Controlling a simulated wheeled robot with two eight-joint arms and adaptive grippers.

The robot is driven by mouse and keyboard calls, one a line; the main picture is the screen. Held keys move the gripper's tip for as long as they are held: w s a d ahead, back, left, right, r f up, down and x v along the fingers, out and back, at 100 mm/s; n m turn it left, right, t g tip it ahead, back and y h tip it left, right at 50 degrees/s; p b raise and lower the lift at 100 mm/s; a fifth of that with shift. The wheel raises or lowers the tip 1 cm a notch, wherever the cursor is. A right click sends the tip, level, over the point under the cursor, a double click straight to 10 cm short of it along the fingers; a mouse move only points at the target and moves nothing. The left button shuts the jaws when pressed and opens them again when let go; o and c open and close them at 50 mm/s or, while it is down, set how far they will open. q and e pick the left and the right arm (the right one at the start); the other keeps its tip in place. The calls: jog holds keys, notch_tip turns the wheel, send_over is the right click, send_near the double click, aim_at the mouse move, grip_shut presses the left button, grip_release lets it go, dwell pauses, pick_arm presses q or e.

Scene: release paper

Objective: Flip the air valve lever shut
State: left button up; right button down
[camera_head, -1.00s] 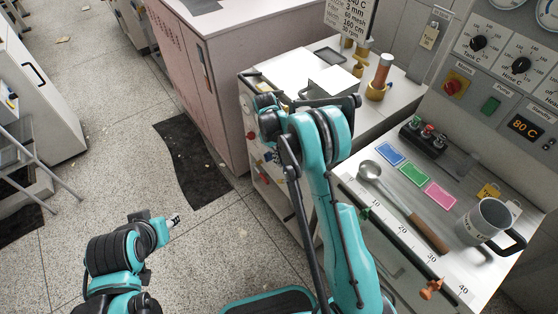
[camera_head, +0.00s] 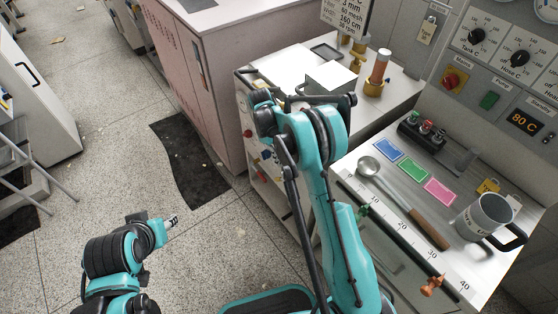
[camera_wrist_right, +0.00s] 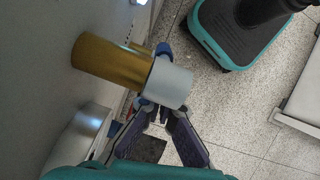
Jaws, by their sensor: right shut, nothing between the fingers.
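In the right wrist view, a brass pipe with a pale grey end piece (camera_wrist_right: 167,82) juts from a grey panel. A blue part (camera_wrist_right: 164,50), perhaps the air valve lever, shows behind it; most of it is hidden. My right gripper (camera_wrist_right: 158,112) is shut and empty, its dark fingertips close to the grey end piece. I cannot tell whether they touch. In the head view my right arm reaches over the white cabinet's front, and a small blue part (camera_head: 266,155) shows there. My left gripper (camera_head: 173,220) hangs over the floor, away from everything; its jaws are too small to judge.
A red knob (camera_head: 248,133) is on the cabinet front. A white block (camera_head: 331,76) and a brass-based cylinder (camera_head: 377,75) stand on top. A ladle (camera_head: 400,200) and a grey mug (camera_head: 485,215) are on the right-hand bench.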

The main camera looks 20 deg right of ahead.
jog(key=v, duration=1)
jog(key=shift+r, duration=0.3)
